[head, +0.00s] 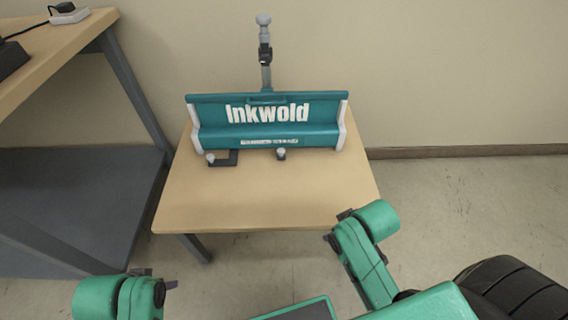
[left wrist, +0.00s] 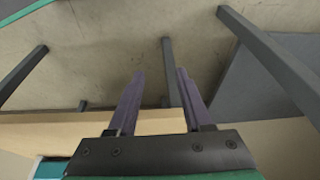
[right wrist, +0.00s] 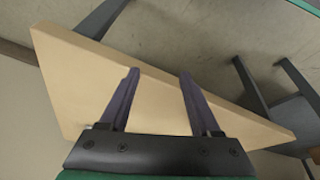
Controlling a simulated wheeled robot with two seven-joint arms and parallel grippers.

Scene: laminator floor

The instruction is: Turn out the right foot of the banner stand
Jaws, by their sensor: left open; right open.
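The banner stand (head: 268,122) is a teal case marked "Inkwold" with white end caps, upright on a small wooden table (head: 265,200). At its front left, a dark foot (head: 225,159) sticks out with a grey knob (head: 210,158) at its corner. Further right, another grey knob (head: 281,154) shows at the case's front edge; no foot is seen sticking out there. My left gripper (left wrist: 155,90) is open and empty, low in front of the table's left side. My right gripper (right wrist: 158,90) is open and empty, near the table's front right corner.
A grey pole (head: 265,55) with a dark clamp rises behind the case. A taller workbench (head: 60,60) with a grey lower shelf stands at the left. The wall is close behind.

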